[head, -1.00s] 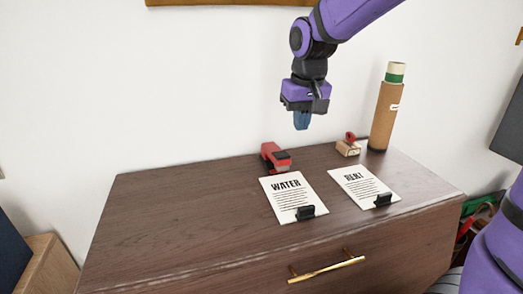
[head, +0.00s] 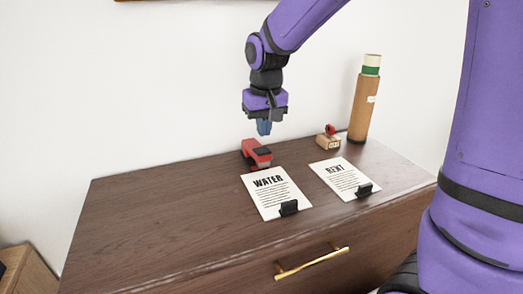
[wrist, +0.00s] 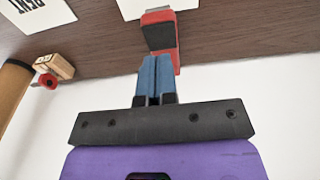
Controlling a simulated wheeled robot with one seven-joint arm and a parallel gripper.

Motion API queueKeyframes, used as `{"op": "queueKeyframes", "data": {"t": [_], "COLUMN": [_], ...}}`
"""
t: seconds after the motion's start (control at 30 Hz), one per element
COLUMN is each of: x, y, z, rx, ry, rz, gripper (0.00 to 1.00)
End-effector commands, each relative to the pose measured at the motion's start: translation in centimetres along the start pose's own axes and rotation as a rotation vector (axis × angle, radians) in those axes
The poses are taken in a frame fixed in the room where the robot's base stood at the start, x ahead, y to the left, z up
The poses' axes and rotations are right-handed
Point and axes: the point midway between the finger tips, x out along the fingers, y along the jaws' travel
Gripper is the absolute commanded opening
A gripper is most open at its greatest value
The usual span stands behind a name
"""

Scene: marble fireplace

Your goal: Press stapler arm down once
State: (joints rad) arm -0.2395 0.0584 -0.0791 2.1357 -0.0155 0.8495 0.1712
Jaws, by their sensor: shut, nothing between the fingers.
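The stapler (head: 257,154) is red and dark. It lies on the brown dresser top, behind the WATER sheet, in the head view. It also shows in the wrist view (wrist: 161,37), just beyond my fingertips. My gripper (head: 264,128) points down above the stapler, its blue fingers together and empty. In the wrist view the closed fingers (wrist: 154,62) overlap the near end of the stapler in the picture. In the head view a small gap shows between fingertips and stapler.
A WATER sheet (head: 277,194) and a second sheet (head: 342,177), each with a black clip, lie in front. A wooden stamp block (head: 327,142) and a tall brown tube (head: 363,104) stand to the right. The dresser top (head: 150,205) is clear on the left.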

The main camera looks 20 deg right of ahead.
Motion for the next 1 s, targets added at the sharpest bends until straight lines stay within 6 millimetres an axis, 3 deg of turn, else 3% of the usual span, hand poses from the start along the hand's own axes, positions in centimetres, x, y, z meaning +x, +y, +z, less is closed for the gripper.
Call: {"op": "queueKeyframes", "data": {"t": [0.2, 0.4, 1.0], "x": [2.6, 4.0, 5.2], "y": [0.0, 0.0, 0.0], "z": [0.0, 0.0, 0.1], "rx": [0.000, 0.000, 0.000], "ry": [-0.003, 0.000, -0.001], "rz": [0.001, 0.000, 0.001], "gripper": [0.00, 0.00, 0.00]}}
